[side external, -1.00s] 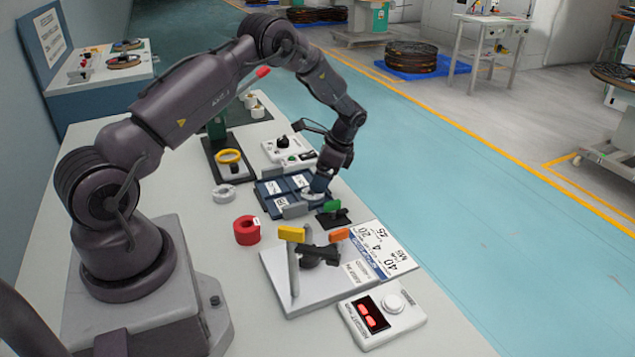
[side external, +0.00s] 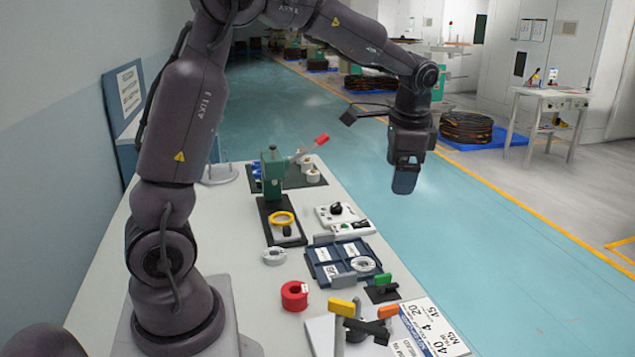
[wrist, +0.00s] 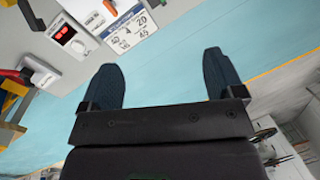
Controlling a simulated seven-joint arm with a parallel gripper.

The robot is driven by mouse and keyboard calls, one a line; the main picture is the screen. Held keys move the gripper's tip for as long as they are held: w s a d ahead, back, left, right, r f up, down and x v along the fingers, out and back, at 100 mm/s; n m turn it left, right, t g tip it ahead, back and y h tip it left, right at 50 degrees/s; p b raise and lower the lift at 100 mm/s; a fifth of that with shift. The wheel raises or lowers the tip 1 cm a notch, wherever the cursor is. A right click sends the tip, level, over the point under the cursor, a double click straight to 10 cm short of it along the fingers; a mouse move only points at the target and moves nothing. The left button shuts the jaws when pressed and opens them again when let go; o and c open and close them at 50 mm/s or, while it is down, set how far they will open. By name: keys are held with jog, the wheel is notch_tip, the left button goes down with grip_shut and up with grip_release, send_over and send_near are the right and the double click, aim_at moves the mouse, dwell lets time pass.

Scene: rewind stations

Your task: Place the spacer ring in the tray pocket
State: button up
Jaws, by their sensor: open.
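A pale ring (side external: 363,264), which looks like the spacer ring, lies in the near right pocket of the dark blue tray (side external: 318,279). It seems to lie flat, but it is too small to tell exactly how it sits. The other pockets show white labels. A second pale ring (side external: 274,256) lies on the bench left of the tray.
A red spool (side external: 294,296) stands in front of the tray. A yellow ring (side external: 282,218) is on a black-based stand behind it. A green-handled clamp (side external: 384,283) stands close to the tray's right. A printed card (side external: 432,328) lies at the front right. Air around my gripper is clear.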

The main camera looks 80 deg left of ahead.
jog(key=s+d+r+n+t+h, duration=0.1)
jog(key=s+d+r+n+t, duration=0.1)
jog(key=s+d, duration=0.4)
jog(key=s+d+r+n+t+h, duration=0.1)
jog(key=s+d, duration=0.4)
jog(key=s, duration=0.8)
notch_tip(320, 180, up, 2)
jog(key=shift+d+n+t, duration=0.4)
jog(key=shift+n+t, duration=0.1)
jog(key=shift+t, duration=0.7)
